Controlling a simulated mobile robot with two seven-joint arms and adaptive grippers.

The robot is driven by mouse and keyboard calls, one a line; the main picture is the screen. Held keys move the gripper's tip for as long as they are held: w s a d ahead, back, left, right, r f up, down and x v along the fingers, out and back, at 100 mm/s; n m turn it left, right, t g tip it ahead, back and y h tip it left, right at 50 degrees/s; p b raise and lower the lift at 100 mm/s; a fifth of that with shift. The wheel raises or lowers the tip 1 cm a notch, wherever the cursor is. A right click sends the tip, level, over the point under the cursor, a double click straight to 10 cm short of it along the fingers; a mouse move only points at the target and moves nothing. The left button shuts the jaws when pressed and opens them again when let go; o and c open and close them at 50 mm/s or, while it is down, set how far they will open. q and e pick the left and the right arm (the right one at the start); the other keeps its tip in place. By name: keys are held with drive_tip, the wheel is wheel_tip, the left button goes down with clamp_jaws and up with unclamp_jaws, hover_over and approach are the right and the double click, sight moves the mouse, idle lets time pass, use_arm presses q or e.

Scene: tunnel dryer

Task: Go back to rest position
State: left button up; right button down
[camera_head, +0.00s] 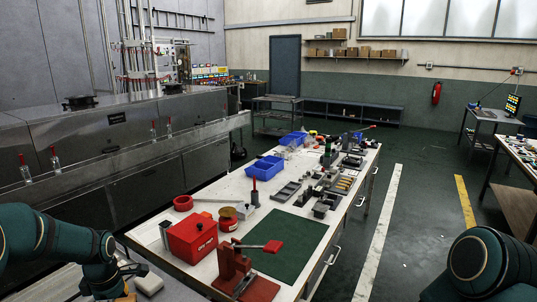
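My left arm comes in at the lower left. Its dark gripper (130,271) is partly visible at the bottom edge, close to a pale block-like object (148,282) left of the workbench. I cannot make out whether its fingers are open or shut, or whether they touch that object. My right arm shows only as a dark teal rounded link at the lower right; its gripper is outside the view.
A white workbench (222,188) ahead holds a red box (191,238), red press (233,267), green mat (284,243), blue bins (265,168) and several small parts. Steel dryer housings (95,130) line the left. Open floor (420,215) lies right of the bench, before another table (515,165).

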use_arm(q)
drive_tip(key=s+d+f+m+h, duration=0.1)
drive_tip(key=s+d+f+m, duration=0.1)
drive_tip(key=d+f+m, duration=0.3)
drive_tip(key=s+d+f+m+h, duration=0.1)
drive_tip(key=s+d+f+m, duration=0.2)
drive_tip(key=d, duration=0.9)
drive_tip(key=s+d+f+m+t+h, duration=0.1)
drive_tip(key=s+d+f+m, duration=0.2)
drive_tip(key=d+f+m, duration=0.4)
drive_tip(key=shift+d+f, duration=0.65)
drive_tip(key=shift+f, duration=0.2)
drive_tip(key=s+d+m, duration=0.1)
drive_tip(key=s, duration=0.1)
drive_tip(key=s+d+f+m, duration=0.1)
drive_tip(key=s+d+m, duration=0.3)
drive_tip(key=shift+s+d+f+t+h, duration=0.2)
drive_tip(key=shift+d+f+t+h, duration=0.1)
drive_tip(key=shift+f+h, duration=0.1)
drive_tip(key=shift+c, duration=0.3)
